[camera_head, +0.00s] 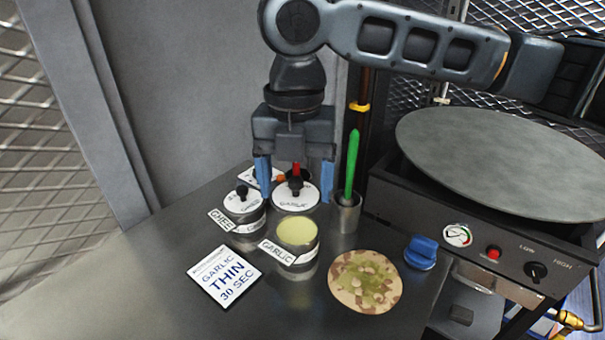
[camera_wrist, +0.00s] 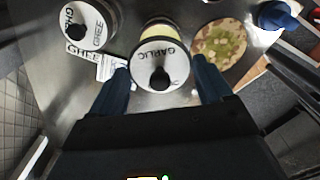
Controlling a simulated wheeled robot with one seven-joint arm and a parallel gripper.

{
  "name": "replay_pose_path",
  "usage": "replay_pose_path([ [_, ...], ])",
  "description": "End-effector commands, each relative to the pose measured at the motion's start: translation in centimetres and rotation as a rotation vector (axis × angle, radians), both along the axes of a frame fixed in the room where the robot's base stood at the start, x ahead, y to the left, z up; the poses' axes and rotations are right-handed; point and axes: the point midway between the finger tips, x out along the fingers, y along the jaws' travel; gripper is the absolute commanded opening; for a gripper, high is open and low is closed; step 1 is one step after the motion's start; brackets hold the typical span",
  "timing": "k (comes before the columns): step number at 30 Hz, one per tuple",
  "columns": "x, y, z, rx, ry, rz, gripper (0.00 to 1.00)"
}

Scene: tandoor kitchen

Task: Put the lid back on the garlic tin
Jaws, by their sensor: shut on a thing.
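The garlic lid (camera_head: 290,206) is a white disc marked GARLIC with a black knob. In the wrist view the lid (camera_wrist: 149,58) lies between the two fingers (camera_wrist: 160,84). The garlic tin (camera_head: 297,262) stands open on the steel counter, its pale yellow contents showing. In the head view the lid appears behind the tin and apart from it. In the wrist view the lid covers part of the tin (camera_wrist: 166,22). The lid's exact height is hard to tell.
A lidded ghee tin (camera_head: 243,207) stands close left of the lid. A metal cup (camera_head: 345,217) with a green-handled tool stands close right. A recipe card (camera_head: 224,276), a speckled round disc (camera_head: 364,281) and a blue object (camera_head: 421,252) lie in front. A large griddle (camera_head: 510,155) is right.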

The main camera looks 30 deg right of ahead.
Motion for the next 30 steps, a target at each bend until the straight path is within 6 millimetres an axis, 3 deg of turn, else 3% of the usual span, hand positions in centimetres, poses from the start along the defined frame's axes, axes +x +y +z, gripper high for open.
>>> replay_pose_path([
  [18,0.0,0.0,-5.2,0.001,0.001,-0.002,0.5],
  [30,0.0,-0.1,-5.6,-0.001,0.0,-0.003,0.5],
])
